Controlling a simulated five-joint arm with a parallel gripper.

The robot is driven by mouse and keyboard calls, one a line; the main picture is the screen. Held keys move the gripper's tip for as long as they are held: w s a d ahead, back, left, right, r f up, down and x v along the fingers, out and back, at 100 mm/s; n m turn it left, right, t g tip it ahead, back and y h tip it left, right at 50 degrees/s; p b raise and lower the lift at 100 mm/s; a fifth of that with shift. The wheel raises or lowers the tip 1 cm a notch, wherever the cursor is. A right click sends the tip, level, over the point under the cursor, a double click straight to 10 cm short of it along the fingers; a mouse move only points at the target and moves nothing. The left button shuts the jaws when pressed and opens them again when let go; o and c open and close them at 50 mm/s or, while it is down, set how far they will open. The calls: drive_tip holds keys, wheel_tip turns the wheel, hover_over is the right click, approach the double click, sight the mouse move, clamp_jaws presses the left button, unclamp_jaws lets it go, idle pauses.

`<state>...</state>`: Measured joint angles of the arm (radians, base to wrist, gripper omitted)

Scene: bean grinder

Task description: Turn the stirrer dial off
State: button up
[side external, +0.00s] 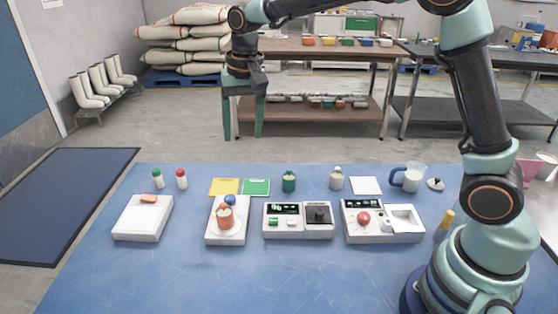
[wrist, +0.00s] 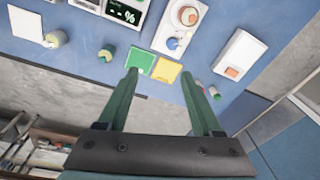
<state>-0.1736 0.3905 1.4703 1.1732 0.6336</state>
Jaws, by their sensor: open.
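The device that looks like the stirrer (side external: 226,238) is a white box with a round plate. An orange-brown cup (side external: 225,217) stands on the plate. A blue dial (side external: 230,200) sits at its far end, partly behind the cup. In the wrist view the blue dial (wrist: 173,43) shows beyond my fingertips, beside the cup (wrist: 187,15). The dial's setting is too small to read. My gripper (side external: 243,137) is open and empty, high above the table's far edge, apart from the dial. Its two green fingers (wrist: 160,72) are spread wide in the wrist view.
A white box with an orange button (side external: 148,199) stands left of the stirrer; two devices with displays (side external: 298,232) (side external: 382,237) stand right. Yellow (side external: 224,186) and green (side external: 256,187) cards, small bottles (side external: 182,180) and a jug (side external: 411,177) line the back. The front table is clear.

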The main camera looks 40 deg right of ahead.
drive_tip(key=m+g, duration=0.1)
drive_tip(key=m, duration=0.1)
approach(230, 197)
wheel_tip(230, 197, down, 8)
drive_tip(key=shift+w+a+f, duration=0.1)
drive_tip(key=shift+f, duration=0.1)
idle(0.3)
drive_tip(key=shift+n, duration=0.3)
clamp_jaws()
